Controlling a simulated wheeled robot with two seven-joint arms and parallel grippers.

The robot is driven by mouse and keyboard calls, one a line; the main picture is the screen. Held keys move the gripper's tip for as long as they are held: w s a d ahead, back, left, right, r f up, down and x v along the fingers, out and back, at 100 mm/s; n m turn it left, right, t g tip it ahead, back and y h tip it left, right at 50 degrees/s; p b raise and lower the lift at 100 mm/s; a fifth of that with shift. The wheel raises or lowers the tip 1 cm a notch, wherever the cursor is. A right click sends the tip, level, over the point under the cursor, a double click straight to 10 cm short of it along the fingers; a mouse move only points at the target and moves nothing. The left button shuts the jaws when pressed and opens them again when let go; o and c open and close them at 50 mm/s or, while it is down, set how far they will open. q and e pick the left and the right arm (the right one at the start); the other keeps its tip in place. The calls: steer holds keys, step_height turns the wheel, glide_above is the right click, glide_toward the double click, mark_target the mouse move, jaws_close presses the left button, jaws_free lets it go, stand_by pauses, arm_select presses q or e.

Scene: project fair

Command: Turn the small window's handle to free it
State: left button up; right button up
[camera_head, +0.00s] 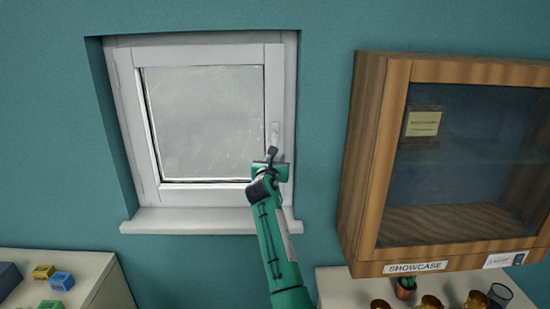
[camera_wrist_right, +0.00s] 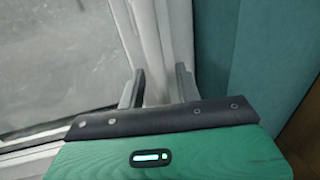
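The small window (camera_head: 205,120) has a white frame and a frosted pane, set in a recess in the teal wall. Its sash looks closed. The pale handle (camera_head: 276,134) is on the right side of the sash and points roughly up and down; its lower part is close to or behind my gripper. My right gripper (camera_head: 272,154) is at the right stile, just below the visible part of the handle. In the wrist view its two fingers (camera_wrist_right: 158,88) are apart, with white frame showing between them. I cannot tell whether they touch the handle. My left gripper is not in view.
A wooden showcase cabinet (camera_head: 393,160) with a glass front hangs to the right of the window. A sill (camera_head: 190,220) juts out below the window. Pale tables with toy bricks (camera_head: 43,271) and with cups and a cactus (camera_head: 405,287) stand below.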

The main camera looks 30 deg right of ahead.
steer(key=shift+w+d, duration=0.2)
jaws_close()
